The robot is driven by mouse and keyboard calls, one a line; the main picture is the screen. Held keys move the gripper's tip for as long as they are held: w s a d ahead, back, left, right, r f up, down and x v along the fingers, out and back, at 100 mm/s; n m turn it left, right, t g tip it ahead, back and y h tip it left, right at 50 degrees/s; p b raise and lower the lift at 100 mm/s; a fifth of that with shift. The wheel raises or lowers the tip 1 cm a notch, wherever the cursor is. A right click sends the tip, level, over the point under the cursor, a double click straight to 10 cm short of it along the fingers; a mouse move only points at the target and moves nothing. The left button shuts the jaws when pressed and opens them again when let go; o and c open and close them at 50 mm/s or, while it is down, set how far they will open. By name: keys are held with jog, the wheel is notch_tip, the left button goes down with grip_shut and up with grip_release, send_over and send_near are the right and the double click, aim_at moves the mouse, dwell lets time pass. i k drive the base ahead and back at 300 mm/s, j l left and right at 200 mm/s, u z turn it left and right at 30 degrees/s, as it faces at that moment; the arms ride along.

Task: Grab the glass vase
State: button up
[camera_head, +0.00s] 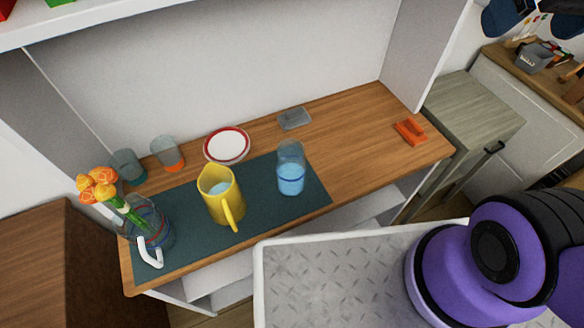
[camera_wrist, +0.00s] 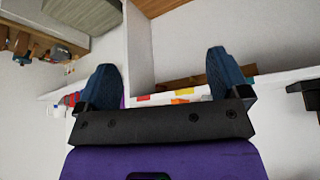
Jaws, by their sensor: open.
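A clear glass vase (camera_head: 158,236) holding orange flowers (camera_head: 98,186) on green stems stands at the left end of the wooden counter in the head view. A white curved handle shows at its front. My gripper (camera_wrist: 163,78) shows in the wrist view with its two blue fingers wide apart and nothing between them. It faces a wall and shelf, away from the vase. The vase does not show in the wrist view.
On the dark mat (camera_head: 256,203) stand a yellow pitcher (camera_head: 219,200) and a clear glass with blue liquid (camera_head: 290,172). Two tumblers (camera_head: 167,153), a red-rimmed plate (camera_head: 227,145), a grey dish (camera_head: 294,118) and an orange item (camera_head: 410,131) are on the counter (camera_head: 350,140). A shelf hangs above.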

aim_at(291, 181)
jog(key=u, duration=0.45)
jog(key=k+l+u, duration=0.1)
jog(key=l+u, duration=0.15)
jog(key=u, duration=0.2)
jog(key=k+l+u, duration=0.1)
jog(key=l+u, duration=0.15)
jog(key=u, duration=0.2)
jog(key=k+l+u, duration=0.15)
jog(key=u, duration=0.3)
jog(key=k+l, duration=0.2)
